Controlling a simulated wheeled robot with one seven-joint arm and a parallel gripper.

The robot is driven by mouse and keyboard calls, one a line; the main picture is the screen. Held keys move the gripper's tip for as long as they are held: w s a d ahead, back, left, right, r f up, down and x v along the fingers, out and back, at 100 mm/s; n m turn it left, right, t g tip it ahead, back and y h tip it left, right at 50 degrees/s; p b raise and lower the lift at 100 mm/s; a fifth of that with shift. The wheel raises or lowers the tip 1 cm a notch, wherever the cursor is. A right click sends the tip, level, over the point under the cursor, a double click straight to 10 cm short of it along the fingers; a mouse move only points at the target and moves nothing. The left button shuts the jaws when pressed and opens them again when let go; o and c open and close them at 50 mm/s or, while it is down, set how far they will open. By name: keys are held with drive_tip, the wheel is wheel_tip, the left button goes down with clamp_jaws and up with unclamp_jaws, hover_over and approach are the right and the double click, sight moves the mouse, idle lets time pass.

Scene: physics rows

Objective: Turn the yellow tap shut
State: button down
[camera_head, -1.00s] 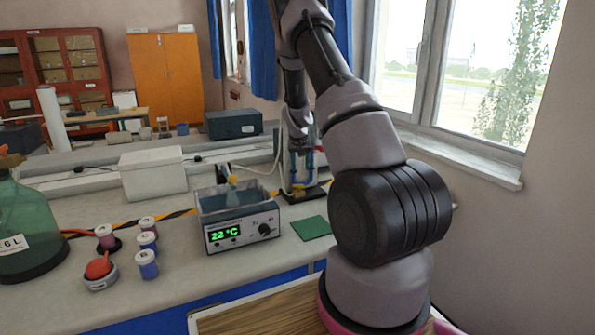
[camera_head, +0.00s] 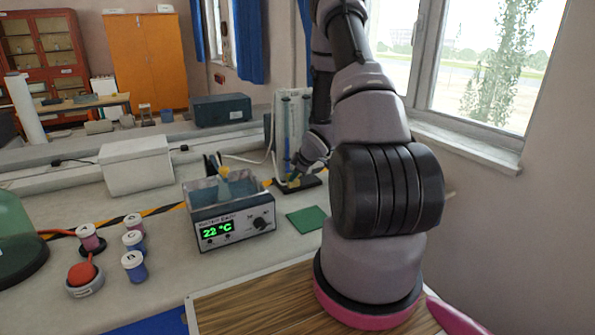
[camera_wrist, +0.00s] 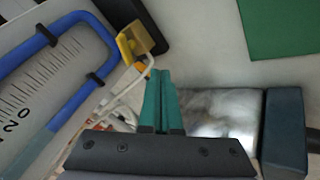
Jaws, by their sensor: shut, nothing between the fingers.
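The yellow tap (camera_wrist: 133,42) shows at the top of the wrist view, beside the bent blue tube (camera_wrist: 45,38) of a graduated apparatus. In the head view the apparatus (camera_head: 292,115) stands upright on a dark base at the back of the bench, with a small patch of yellow low on it. My gripper (camera_wrist: 160,73) has teal fingers, shut together and empty. Their tips lie just below the tap in the wrist view; I cannot tell whether they touch it. In the head view my gripper (camera_head: 294,174) is small, low in front of the apparatus.
A water bath (camera_head: 235,226) reading 22 °C stands left of the apparatus. A green mat (camera_head: 307,219) lies flat to its right. A window wall is at right.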

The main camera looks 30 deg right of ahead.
sight(287, 174)
drive_tip(key=x, duration=0.3)
drive_tip(key=shift+w+d+f, duration=0.1)
drive_tip(key=shift+w+d, duration=0.05)
drive_tip(key=shift+w, duration=0.15)
drive_tip(key=shift+w+d, duration=0.6)
drive_tip(key=shift+w, duration=0.35)
drive_tip(key=shift+w+d, duration=0.2)
drive_tip(key=shift+w, duration=0.3)
drive_tip(key=shift+w+a+m+h, duration=0.2)
drive_tip(key=shift+m+h, duration=0.2)
drive_tip(key=shift+m, duration=0.3)
drive_tip(key=m+h, duration=0.1)
drive_tip(key=m, duration=0.1)
drive_tip(key=a+m+h, duration=0.1)
drive_tip(key=shift+w+m+h, duration=0.3)
drive_tip(key=shift+w+m, duration=0.1)
drive_tip(key=shift+w+m+g+h, duration=0.25)
drive_tip(key=shift+m+h, duration=0.2)
drive_tip(key=shift+m, duration=0.4)
drive_tip(key=shift+w+m+g+h, duration=0.15)
drive_tip(key=shift+m+g+h, duration=0.3)
drive_tip(key=shift+m, duration=0.45)
drive_tip(key=shift+w+m+g+h, duration=0.2)
drive_tip(key=shift+m+h, duration=0.3)
drive_tip(key=shift+m, duration=0.35)
drive_tip(key=shift+d, duration=0.1)
